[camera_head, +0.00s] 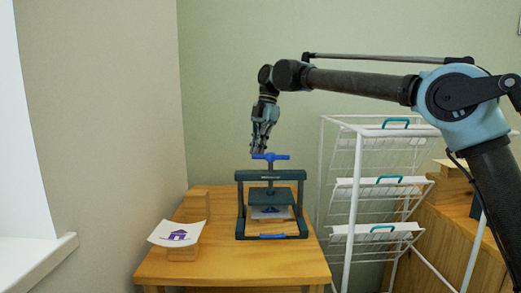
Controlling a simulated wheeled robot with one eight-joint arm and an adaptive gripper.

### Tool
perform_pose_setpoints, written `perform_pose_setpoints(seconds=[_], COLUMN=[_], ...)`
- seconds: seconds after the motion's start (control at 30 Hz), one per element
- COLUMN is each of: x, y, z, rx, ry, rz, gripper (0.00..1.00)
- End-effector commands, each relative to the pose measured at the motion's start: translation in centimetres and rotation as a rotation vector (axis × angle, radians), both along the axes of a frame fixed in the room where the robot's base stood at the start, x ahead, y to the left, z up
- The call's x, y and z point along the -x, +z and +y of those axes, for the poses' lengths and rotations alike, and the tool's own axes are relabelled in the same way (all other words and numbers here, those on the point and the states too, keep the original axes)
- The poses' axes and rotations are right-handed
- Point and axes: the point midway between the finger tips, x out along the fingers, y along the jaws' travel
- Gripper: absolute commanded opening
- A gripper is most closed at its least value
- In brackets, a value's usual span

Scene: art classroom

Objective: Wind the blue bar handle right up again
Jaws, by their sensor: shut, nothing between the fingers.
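The blue bar handle (270,157) sits at the top of a dark press (242,205) on a wooden table (180,268). Its bar lies roughly level, left to right. The press plate (270,194) hangs inside the frame above a pale sheet with a dark print (268,212) on the press bed. My gripper (259,150) points down just above the left part of the handle and is shut with nothing in it. I cannot tell whether its tips touch the bar.
A white sheet with a purple house print (178,233) rests on wooden blocks (183,254) at the left of the table. A white wire rack (357,190) with several shelves stands close on the right. The table front is clear.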

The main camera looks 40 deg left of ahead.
Motion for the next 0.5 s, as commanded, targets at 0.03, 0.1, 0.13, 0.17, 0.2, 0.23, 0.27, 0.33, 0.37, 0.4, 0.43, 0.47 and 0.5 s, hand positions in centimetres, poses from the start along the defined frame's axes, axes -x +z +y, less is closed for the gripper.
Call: perform_pose_setpoints(seconds=[0.03,0.1,0.13,0.17,0.2,0.23,0.27,0.33,0.37,0.4,0.43,0.47,0.5], x=[0.0,0.0,-0.1,-0.1,-0.2,-0.3,-0.4,-0.7,-0.9,-1.0,-1.2,-1.3,-1.5], y=[0.0,0.1,0.2,0.4,0.7,1.0,1.3,2.3,2.7,3.2,3.7,4.0,4.6], z=[0.0,0.0,0.0,0.0,0.0,0.0,0.0,0.0,-0.1,0.0,0.0,0.0,-0.1], rx=[0.0,0.0,0.0,0.0,0.0,0.0,0.0,0.0,0.0,0.0,0.0,0.0,0.0], ry=[0.0,0.0,0.0,0.0,0.0,0.0,0.0,0.0,0.0,0.0,0.0,0.0,0.0], rz=[0.0,0.0,0.0,0.0,0.0,0.0,0.0,0.0,0.0,0.0,0.001,0.001,0.001], gripper=[0.0,0.0,0.0,0.0,0.0,0.0,0.0,0.0,0.0,0.0,0.0,0.0,0.0])
